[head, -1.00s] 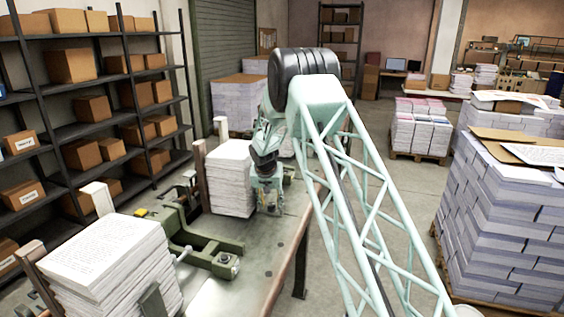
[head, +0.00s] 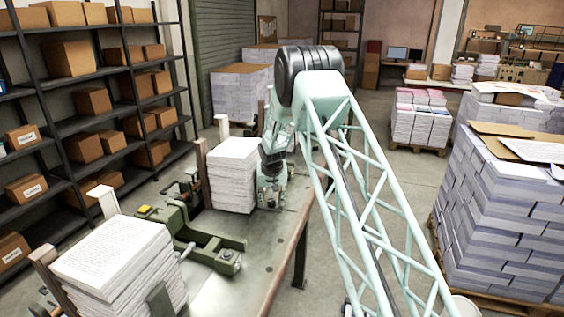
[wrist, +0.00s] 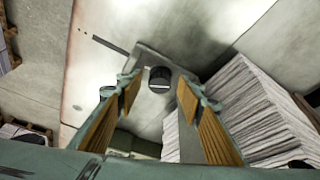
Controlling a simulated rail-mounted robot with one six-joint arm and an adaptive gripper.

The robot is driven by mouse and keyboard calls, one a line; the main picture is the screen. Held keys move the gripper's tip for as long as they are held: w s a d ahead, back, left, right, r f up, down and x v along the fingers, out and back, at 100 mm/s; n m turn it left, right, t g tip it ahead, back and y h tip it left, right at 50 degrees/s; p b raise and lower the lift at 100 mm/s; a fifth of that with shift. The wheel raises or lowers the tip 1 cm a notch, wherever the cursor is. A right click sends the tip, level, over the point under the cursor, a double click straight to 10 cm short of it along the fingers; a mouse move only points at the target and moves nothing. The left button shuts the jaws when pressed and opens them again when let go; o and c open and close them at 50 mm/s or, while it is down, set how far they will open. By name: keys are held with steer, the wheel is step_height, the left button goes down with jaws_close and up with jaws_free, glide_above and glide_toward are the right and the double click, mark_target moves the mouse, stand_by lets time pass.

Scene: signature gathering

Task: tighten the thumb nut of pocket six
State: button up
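In the wrist view, a dark round thumb nut (wrist: 160,78) sits on a grey bracket arm. My gripper (wrist: 160,92) is open, with one wood-coloured finger pad on each side of the nut. I cannot tell how far above it the fingertips are. A paper stack (wrist: 258,110) stands close to the right finger. In the head view, my gripper (head: 271,195) is low over the bench, just right of the farther paper stack (head: 232,176), and hides the nut there. The number of this pocket is not readable.
A green clamp arm (head: 205,245) with its own knob (head: 228,257) lies nearer on the bench (head: 255,275). A nearer paper stack (head: 120,262) stands at the left. A loaded pallet (head: 500,220) is on the right. The shelves (head: 75,125) are at the left.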

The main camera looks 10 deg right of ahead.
steer(key=shift+d+n+y+p, duration=0.2)
steer(key=shift+n+y+p, duration=0.2)
steer(key=shift+n+p, duration=0.55)
steer(key=shift+d+n+y+b, duration=0.15)
steer(key=shift+n+y+b, duration=0.4)
steer(key=shift+n, duration=0.75)
steer(key=shift+d+n+y+b, duration=0.1)
steer(key=shift+n+y+b, duration=0.4)
steer(key=shift+n, duration=0.75)
